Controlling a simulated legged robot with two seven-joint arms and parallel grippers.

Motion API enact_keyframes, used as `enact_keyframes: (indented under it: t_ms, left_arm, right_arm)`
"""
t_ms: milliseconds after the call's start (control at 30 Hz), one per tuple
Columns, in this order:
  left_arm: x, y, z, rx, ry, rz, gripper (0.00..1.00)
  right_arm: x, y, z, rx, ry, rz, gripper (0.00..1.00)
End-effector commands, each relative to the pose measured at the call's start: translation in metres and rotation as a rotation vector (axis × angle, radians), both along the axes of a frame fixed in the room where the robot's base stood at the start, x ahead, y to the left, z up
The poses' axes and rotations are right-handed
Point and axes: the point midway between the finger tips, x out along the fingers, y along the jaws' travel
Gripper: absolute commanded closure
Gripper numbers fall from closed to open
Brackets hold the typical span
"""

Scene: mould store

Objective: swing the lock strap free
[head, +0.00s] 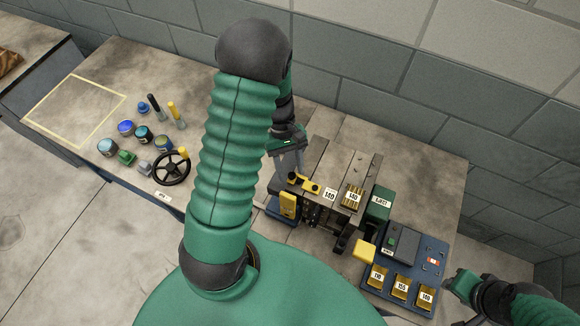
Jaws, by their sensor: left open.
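A yellow strap (304,184) with dark round ends lies across the near left part of the grey mould machine (337,163). I take it to be the lock strap. My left gripper (284,174) is open, pointing down just left of and above the strap. Its fingers overlap the strap's left end in the picture; I cannot tell whether they touch it. My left arm hides part of the bench left of the machine. My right gripper (460,286) is at the lower right, beside the blue tray, clear of the strap; its jaws are not clear.
A green box (379,204) and a blue tray (408,300) with yellow numbered blocks stand right of the machine. A yellow block (288,204) is below the strap. On the left are several pots, a black handwheel (171,169) and upright handles. A wall closes the back.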

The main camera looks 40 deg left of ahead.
Motion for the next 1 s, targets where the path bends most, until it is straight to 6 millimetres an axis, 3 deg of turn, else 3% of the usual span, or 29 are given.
enact_keyframes:
  t_ms: [67, 400, 1000]
  left_arm:
    - [0.0004, -0.0002, -0.0002, 0.000, 0.000, -0.001, 0.59]
    - [-0.0002, 0.0002, 0.0005, 0.000, 0.000, -0.001, 1.00]
    - [-0.0001, 0.0012, 0.0015, 0.000, -0.001, 0.000, 1.00]
  right_arm:
    - [0.0000, -0.0001, -0.0001, 0.000, 0.000, 0.000, 0.64]
    - [0.0000, 0.0000, -0.0001, 0.000, 0.000, 0.000, 0.64]
    - [0.0001, 0.0000, 0.0002, 0.000, 0.000, 0.000, 0.64]
